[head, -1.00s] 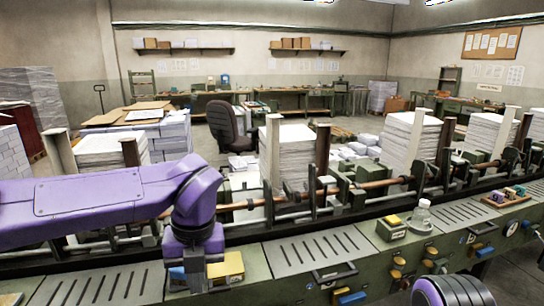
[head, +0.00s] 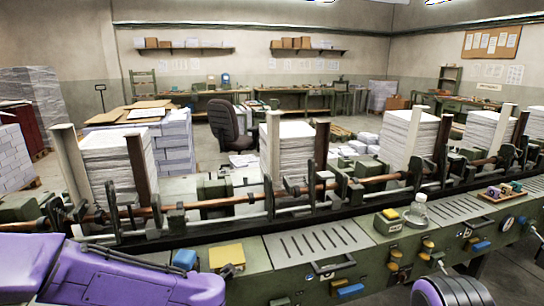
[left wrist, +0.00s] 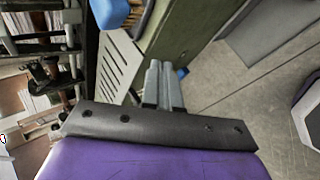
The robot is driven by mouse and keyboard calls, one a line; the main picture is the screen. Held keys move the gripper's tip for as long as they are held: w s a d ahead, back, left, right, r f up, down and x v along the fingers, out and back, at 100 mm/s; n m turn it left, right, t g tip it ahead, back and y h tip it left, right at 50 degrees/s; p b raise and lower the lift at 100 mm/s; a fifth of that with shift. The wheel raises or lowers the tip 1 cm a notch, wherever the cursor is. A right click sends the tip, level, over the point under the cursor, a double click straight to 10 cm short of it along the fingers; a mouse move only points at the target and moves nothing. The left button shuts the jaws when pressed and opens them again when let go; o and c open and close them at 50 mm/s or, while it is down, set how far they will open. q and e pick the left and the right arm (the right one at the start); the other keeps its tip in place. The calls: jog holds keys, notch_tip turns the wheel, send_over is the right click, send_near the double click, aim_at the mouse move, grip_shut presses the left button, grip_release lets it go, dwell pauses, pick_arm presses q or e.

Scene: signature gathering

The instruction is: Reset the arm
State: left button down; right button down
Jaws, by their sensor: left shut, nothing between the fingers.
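My left arm (head: 110,275) is purple and lies low across the bottom left of the head view, in front of the green machine (head: 255,285). Its gripper is out of the head view. In the left wrist view my left gripper (left wrist: 162,68) shows its two grey fingers side by side, shut and empty. They point past the machine's green front edge (left wrist: 185,35), with the grey floor to the right. A purple rounded part of my right arm (head: 452,291) shows at the bottom right of the head view; its gripper is not in view.
Paper stacks (head: 287,150) stand between upright posts along the machine. A yellow pad (head: 227,256), a small box with a yellow top (head: 388,222) and a clear bottle (head: 419,208) sit on its front ledge. Blue and yellow handles stick out of its front. Floor shows at the lower right.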

pick_arm(q)
jog(key=s+a+f+m+h, duration=0.1)
jog(key=s+f+m, duration=0.3)
jog(key=f, duration=0.3)
jog(key=s+a+f+m+h+b, duration=0.1)
jog(key=s+f+m, duration=0.2)
jog(key=f+m, duration=0.25)
jog(key=s+a+f+m, duration=0.1)
jog(key=s+f+m, duration=0.25)
jog(key=f, duration=0.45)
jog(key=s+a+f+m+g, duration=0.1)
jog(key=s+a+f+m, duration=0.1)
jog(key=s, duration=0.5)
jog(key=s+a+f+m+g+b, duration=0.1)
jog(key=s+a+f+m, duration=0.1)
jog(key=s+f, duration=0.2)
jog(key=s+a+f+m+g, duration=0.2)
jog(key=s+f, duration=0.1)
jog(key=s, duration=0.6)
jog(key=shift+s+a+f+b, duration=0.35)
jog(key=shift+s+a, duration=0.05)
